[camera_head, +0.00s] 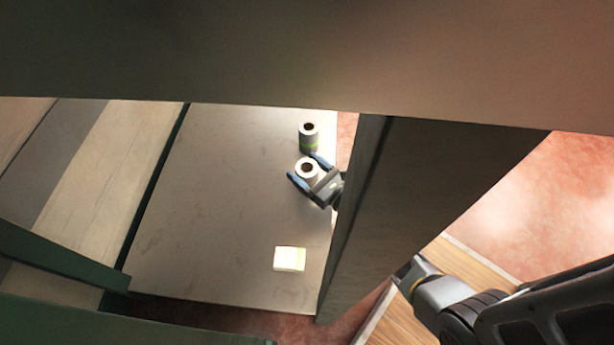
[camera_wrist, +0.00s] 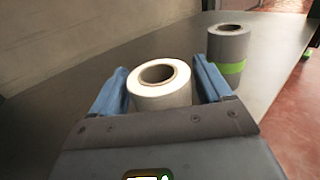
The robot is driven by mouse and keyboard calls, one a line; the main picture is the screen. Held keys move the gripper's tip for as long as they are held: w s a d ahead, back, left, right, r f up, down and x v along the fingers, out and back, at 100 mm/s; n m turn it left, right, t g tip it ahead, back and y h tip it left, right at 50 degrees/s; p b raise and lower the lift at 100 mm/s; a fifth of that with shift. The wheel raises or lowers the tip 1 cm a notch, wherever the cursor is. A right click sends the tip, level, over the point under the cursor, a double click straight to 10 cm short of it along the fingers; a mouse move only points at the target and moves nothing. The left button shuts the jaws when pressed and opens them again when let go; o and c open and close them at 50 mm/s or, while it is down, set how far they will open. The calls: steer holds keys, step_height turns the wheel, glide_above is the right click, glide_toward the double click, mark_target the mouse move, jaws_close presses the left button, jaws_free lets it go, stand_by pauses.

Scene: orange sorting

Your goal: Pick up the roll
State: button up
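A white roll (camera_head: 306,174) stands upright on the grey shelf board (camera_head: 225,200), near its right edge. My gripper (camera_head: 302,165) reaches in from the right, with one blue finger on each side of this roll. In the wrist view the white roll (camera_wrist: 162,92) sits between the fingers (camera_wrist: 160,66), its open core facing up. The fingers look spread, and any contact with the roll is hard to make out. A second roll, grey with a green band (camera_head: 308,138), stands just behind; it also shows beyond the right finger in the wrist view (camera_wrist: 229,48).
A pale yellow-white block (camera_head: 289,259) lies on the board nearer the front. A dark upright panel (camera_head: 400,190) stands right beside my gripper, and a broad beam (camera_head: 300,55) crosses above. The board's left side is clear.

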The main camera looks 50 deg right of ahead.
steer(key=c, duration=0.8)
